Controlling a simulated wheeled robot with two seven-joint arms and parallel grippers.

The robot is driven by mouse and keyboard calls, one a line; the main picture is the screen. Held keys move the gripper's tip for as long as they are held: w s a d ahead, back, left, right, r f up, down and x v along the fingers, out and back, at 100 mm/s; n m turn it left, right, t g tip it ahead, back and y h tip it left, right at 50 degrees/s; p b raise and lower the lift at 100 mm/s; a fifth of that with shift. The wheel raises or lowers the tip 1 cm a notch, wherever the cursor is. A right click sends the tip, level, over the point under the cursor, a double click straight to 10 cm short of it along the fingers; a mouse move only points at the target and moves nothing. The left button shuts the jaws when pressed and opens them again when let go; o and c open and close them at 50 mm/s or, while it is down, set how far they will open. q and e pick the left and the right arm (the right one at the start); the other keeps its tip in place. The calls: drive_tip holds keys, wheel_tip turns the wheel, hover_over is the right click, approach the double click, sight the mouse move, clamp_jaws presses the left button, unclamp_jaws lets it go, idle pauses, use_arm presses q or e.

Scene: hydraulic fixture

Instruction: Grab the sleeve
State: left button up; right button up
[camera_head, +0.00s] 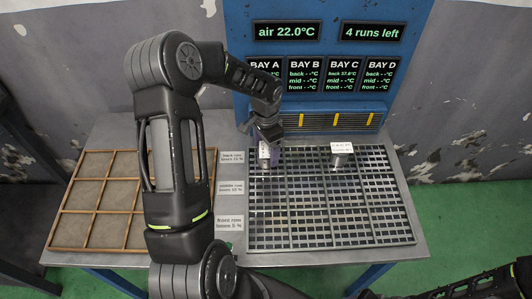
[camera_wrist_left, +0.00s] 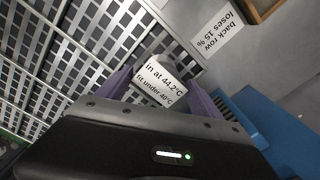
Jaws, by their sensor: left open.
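A sleeve with a white label (camera_head: 264,152) stands at the back left of the metal grid, under my left gripper (camera_head: 268,137). In the left wrist view the sleeve (camera_wrist_left: 162,76) shows its label, "in at 44.2°C, fit under 40°C". It sits between the two purple fingers of my left gripper (camera_wrist_left: 160,88), which are open around it. Its lower body is largely hidden by the label and gripper. A second labelled sleeve (camera_head: 342,150) stands farther right on the grid's back part. My right gripper is out of view; only dark arm parts show at the lower right.
The slotted metal grid (camera_head: 330,215) is otherwise bare. A wooden compartment tray (camera_head: 100,205) lies at the left, its visible cells empty. Row signs (camera_head: 230,187) stand between them. A blue panel (camera_head: 335,105) rises behind, reading air 22.0°C, 4 runs left and back 37.6°C for Bay C.

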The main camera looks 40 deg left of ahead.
use_arm(q)
wheel_tip(320, 180, down, 2)
drive_tip(key=shift+f, duration=0.1)
drive_tip(key=shift+c, duration=0.5)
clamp_jaws()
idle(0.7)
